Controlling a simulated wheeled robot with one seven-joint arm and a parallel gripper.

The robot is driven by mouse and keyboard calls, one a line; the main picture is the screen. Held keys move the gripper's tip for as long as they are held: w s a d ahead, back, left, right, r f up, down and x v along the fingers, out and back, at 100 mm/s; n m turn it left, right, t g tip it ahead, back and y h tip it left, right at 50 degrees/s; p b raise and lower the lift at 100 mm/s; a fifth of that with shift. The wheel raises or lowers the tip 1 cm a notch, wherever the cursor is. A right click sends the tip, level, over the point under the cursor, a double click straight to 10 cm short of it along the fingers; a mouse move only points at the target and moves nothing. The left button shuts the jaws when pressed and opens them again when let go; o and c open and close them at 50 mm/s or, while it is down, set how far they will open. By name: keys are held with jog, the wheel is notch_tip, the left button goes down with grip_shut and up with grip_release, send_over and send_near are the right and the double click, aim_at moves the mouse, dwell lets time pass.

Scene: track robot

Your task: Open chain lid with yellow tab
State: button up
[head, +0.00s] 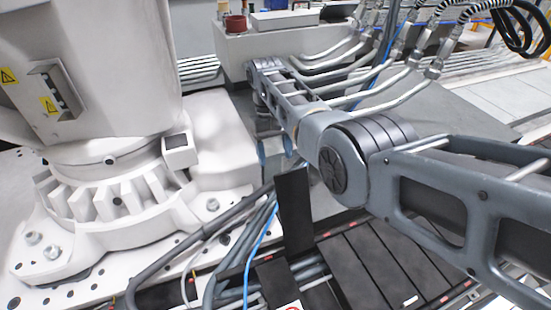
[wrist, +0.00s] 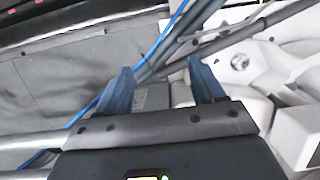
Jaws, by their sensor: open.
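A dark cable chain (head: 372,262) with flat black lids runs along the bottom of the head view. One black lid panel (head: 295,212) stands upright beside exposed cables; the other lids near it lie flat. I see no yellow tab in either view. A dark strip at the wrist view's top left may be the chain; I cannot tell.
A large white robot base (head: 130,215) fills the left side. A blue cable (head: 262,245) and dark cables (head: 180,235) run between it and the chain. A light cabinet (head: 290,42) stands behind my arm. Bare floor (head: 450,105) lies to the right.

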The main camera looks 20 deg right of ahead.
jog(key=v, duration=0.5)
